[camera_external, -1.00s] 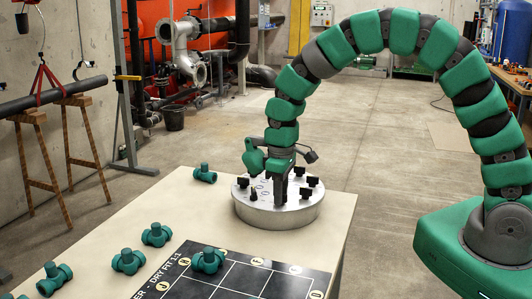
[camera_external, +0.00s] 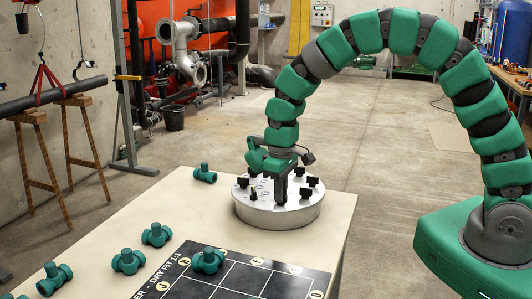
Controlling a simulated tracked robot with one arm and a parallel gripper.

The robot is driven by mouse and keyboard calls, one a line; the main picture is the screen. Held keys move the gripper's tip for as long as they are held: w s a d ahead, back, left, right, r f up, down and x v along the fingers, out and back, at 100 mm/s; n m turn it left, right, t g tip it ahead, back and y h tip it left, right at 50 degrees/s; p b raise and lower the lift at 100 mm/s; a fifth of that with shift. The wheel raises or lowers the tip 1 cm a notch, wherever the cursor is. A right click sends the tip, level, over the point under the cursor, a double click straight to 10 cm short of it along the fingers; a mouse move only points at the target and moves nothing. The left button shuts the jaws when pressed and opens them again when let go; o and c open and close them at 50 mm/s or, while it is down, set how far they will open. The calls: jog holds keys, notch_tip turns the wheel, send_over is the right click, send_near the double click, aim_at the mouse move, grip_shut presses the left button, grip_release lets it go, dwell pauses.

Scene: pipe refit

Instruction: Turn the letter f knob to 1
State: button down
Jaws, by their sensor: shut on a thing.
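A round silver panel (camera_external: 278,215) with several black knobs stands on the pale table. My green gripper (camera_external: 281,198) points down over the middle of the panel, its dark fingers reaching the panel top. It is shut on a knob, which the fingers mostly hide. Other black knobs show at the right (camera_external: 312,181), at the front right (camera_external: 306,194) and at the left (camera_external: 243,182). The markings on the panel are too small to read, so I cannot tell which letter the held knob has or where it points.
Green pipe fittings lie on the table, one (camera_external: 204,173) left of the panel and several at the front left. A black grid board (camera_external: 240,278) covers the front of the table (camera_external: 165,215).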

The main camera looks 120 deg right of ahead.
jog(key=m, duration=0.5)
jog(key=shift+m+p, duration=0.45)
jog(key=shift+m, duration=2.05)
jog(key=c, duration=1.5)
grip_release()
jog(key=shift+r, duration=0.1)
notch_tip(320, 180, up, 14)
jog(key=shift+f, duration=0.25)
jog(key=shift+w, duration=0.15)
